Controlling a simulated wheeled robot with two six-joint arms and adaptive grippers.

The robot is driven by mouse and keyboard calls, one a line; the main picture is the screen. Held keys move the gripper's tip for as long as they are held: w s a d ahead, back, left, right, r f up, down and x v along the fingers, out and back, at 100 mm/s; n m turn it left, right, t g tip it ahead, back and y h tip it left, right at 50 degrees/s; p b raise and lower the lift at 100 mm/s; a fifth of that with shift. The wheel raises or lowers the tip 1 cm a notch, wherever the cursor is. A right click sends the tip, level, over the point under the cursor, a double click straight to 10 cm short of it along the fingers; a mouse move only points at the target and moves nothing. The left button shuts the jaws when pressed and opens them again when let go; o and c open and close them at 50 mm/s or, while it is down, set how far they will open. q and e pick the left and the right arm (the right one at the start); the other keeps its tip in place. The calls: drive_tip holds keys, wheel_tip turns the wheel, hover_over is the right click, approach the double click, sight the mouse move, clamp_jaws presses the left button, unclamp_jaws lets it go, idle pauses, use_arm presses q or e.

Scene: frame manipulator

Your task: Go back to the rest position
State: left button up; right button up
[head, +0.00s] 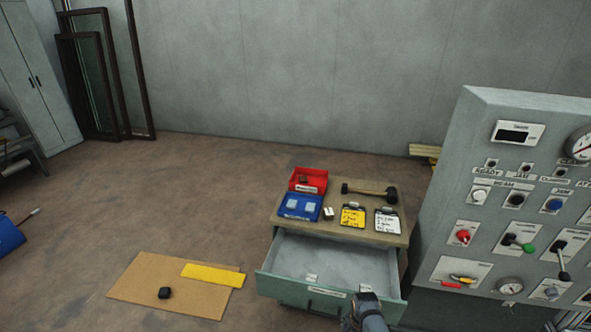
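One of my grippers (366,297) shows at the bottom edge, right of centre. I take it for the right one. It is over the front right of an open drawer (325,258), close to the drawer's front panel. Its fingers are too small and too hidden to show whether they are open or shut. No held thing can be made out. My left gripper does not show.
The drawer cabinet's top (345,233) holds a red bin (308,180), a blue tray (300,207), a mallet (369,190) and two clipboards. A grey control panel (455,200) stands close on the right. Cardboard (140,283) lies on the floor at left.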

drive_tip(key=s+d+f+n+b, duration=0.3)
drive_tip(key=s+f, duration=0.7)
drive_tip(key=f, duration=0.1)
drive_tip(key=s+d+f+n+b, duration=0.2)
drive_tip(key=s+f+n+b, duration=0.15)
drive_tip(key=s+f, duration=0.7)
use_arm(q)
wheel_tip(320, 180, down, 10)
drive_tip(key=b, duration=0.2)
drive_tip(key=shift+s+r, duration=0.25)
drive_tip(key=shift+s, duration=0.15)
use_arm(e)
drive_tip(key=s+d+f+n, duration=0.2)
drive_tip(key=s+f, duration=0.2)
drive_tip(key=s, duration=0.4)
drive_tip(key=s+d+f+n, duration=0.2)
drive_tip(key=s+f+n, duration=0.1)
drive_tip(key=s, duration=0.6)
drive_tip(key=shift+f+t+h, duration=0.3)
drive_tip(key=shift+f+t, duration=0.1)
drive_tip(key=shift+f, duration=0.1)
drive_tip(key=shift+d+n, duration=0.1)
drive_tip(key=shift+n, duration=0.15)
use_arm(q)
drive_tip(key=shift+s, duration=0.1)
use_arm(e)
drive_tip(key=shift+w, duration=0.1)
drive_tip(key=shift+c, duration=0.4)
